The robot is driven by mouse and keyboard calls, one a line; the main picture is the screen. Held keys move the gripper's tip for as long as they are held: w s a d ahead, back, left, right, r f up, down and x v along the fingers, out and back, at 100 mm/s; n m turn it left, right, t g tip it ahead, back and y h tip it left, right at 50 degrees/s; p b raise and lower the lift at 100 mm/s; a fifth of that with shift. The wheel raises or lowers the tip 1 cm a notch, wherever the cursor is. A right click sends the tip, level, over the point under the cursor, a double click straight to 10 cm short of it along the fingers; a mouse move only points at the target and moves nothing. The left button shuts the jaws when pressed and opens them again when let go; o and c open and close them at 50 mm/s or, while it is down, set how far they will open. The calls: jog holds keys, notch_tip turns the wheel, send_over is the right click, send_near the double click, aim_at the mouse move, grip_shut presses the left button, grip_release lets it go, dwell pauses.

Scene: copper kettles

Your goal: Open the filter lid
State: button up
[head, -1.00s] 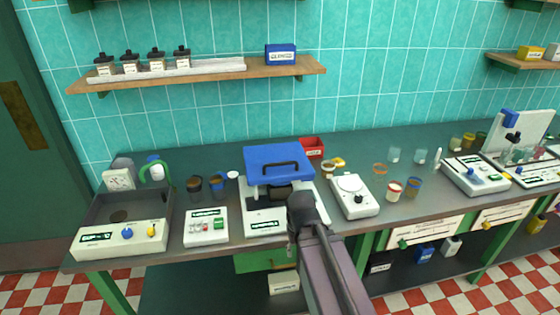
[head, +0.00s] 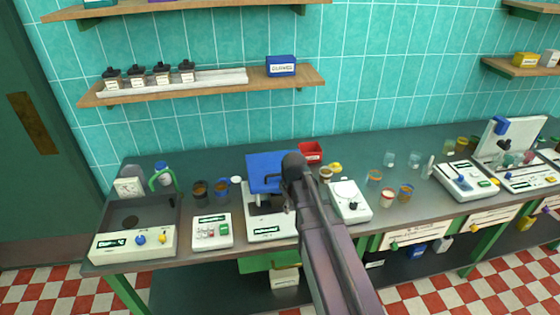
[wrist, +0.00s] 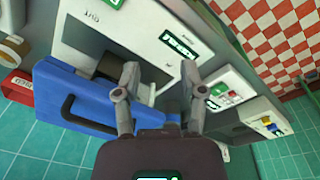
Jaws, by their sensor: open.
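The filter lid is a blue slab (head: 264,163) with a black bar handle, above a white machine body (head: 262,228) at the middle of the bench. My arm hides its right part in the head view. In the wrist view the blue lid (wrist: 75,92) is at the left, with its black handle (wrist: 68,108) apart from my fingers. My gripper (wrist: 160,78) is open, with nothing held between its fingers. Its left finger overlaps the lid's edge; I cannot tell whether they touch. A dark space shows between lid and body. How far the lid is raised is unclear.
A control box (head: 212,232) and a grey basin unit (head: 133,230) stand left of the machine. A red bin (head: 311,152) is behind it. A white scale (head: 348,201) and several jars are to the right. A wooden shelf (head: 205,88) hangs above.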

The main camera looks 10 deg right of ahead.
aim_at(277, 174)
jog(key=w+r+n+t+p, duration=0.1)
jog(key=w+r+n+p, duration=0.8)
jog(key=w+r+p, duration=0.3)
notch_tip(277, 174, up, 2)
jog(key=shift+w+r+n+p, duration=0.15)
jog(key=shift+w+n+p, duration=0.2)
jog(key=shift+w, duration=0.65)
jog(key=w+f+b, duration=0.1)
jog(key=f+b, duration=0.8)
jog(key=w+f+b, duration=0.1)
jog(key=f+b, duration=0.3)
jog(key=shift+w+f+b, duration=0.25)
jog(key=shift+w+b, duration=0.1)
grip_shut()
